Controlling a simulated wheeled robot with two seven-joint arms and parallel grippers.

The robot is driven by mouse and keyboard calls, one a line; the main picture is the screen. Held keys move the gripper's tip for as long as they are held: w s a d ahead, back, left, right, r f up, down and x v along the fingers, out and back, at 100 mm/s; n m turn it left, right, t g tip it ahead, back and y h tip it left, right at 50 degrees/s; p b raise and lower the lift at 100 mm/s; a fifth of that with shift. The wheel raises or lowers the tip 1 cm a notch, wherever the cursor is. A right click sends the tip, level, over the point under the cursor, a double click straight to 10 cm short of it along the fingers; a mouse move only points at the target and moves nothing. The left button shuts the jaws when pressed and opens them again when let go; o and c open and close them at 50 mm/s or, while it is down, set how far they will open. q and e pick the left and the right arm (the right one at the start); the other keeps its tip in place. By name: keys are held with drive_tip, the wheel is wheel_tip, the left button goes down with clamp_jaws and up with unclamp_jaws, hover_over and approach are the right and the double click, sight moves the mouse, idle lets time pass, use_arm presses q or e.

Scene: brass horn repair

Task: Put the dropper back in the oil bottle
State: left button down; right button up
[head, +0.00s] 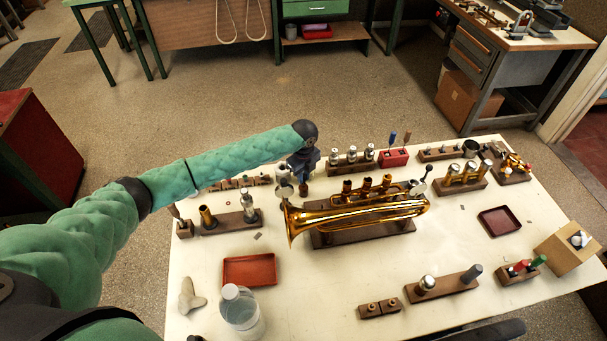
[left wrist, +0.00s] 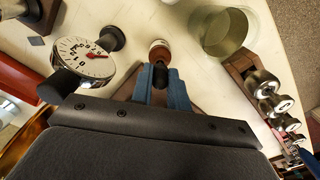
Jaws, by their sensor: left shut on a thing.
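My left gripper (head: 303,176) is over the far left part of the white table, just behind the horn's bell. In the left wrist view its blue fingers (left wrist: 163,90) are shut on the black bulb of the dropper (left wrist: 160,72). The small brown oil bottle (left wrist: 160,52) shows just past the fingertips, in line with the bulb. The dropper's tube is hidden, and I cannot tell whether it is inside the bottle's neck. My right gripper is not in view.
A dial gauge (left wrist: 82,58) stands close to the left of the fingers in the wrist view. A cup (left wrist: 224,34) and a wooden rack of metal parts (left wrist: 240,68) are to the right. The brass horn (head: 350,215) lies on its stand in front of the gripper.

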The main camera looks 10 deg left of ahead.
use_arm(q)
drive_tip(key=shift+f, duration=0.75)
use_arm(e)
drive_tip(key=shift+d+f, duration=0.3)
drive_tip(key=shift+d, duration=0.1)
use_arm(q)
drive_tip(key=shift+f+b, duration=0.1)
drive_tip(key=shift+b, duration=0.2)
drive_tip(key=c, duration=1.3)
unclamp_jaws()
